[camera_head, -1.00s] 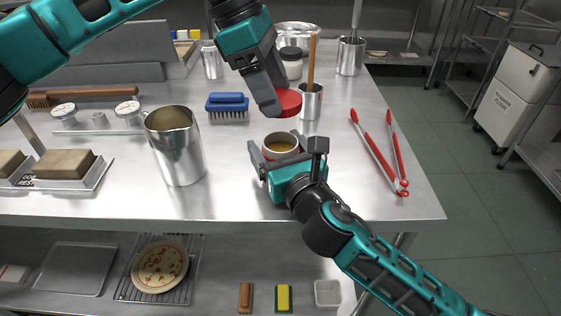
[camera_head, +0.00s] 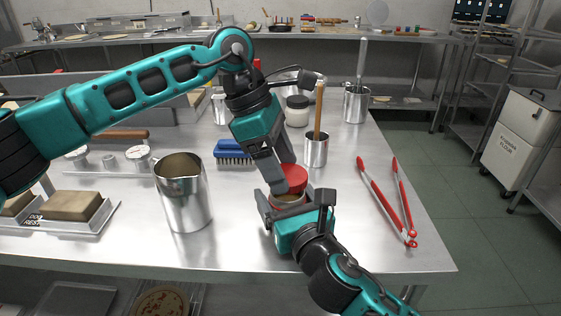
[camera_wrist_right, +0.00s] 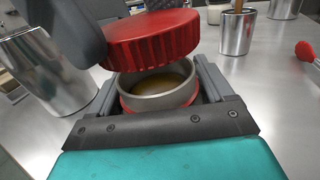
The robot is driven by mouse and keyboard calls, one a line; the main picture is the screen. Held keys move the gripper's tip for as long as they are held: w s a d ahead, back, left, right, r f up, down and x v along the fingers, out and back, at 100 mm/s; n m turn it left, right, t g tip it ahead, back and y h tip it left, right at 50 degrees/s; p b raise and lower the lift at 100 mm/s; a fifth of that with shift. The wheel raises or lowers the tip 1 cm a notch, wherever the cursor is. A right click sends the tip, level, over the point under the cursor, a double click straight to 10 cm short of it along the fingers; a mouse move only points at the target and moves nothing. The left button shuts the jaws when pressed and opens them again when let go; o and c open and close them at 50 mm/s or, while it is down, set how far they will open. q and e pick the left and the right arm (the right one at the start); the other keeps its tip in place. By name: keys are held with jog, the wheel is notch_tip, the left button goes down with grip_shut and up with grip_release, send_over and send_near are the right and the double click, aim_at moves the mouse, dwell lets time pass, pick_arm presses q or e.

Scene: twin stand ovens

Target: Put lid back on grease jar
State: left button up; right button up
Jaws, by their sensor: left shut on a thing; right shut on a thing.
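The red ribbed lid (camera_head: 294,178) is held by my left gripper (camera_head: 284,180), which is shut on it. In the right wrist view the lid (camera_wrist_right: 150,38) is just above the jar's mouth, slightly tilted, with a gap at the near side. The grease jar (camera_head: 287,199) stands on the table between the fingers of my right gripper (camera_head: 290,206), which is shut on it. In the right wrist view the jar (camera_wrist_right: 160,97) shows a pale rim, a red band below and yellowish grease inside.
A steel pitcher (camera_head: 183,195) stands left of the jar. A blue brush (camera_head: 233,151) and a steel cup with a wooden handle (camera_head: 316,150) are behind. Red-tipped tongs (camera_head: 388,200) lie to the right. The table front is clear.

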aim_at(291, 168)
pick_arm(q)
jog(key=shift+f, duration=0.9)
jog(key=shift+f, duration=0.5)
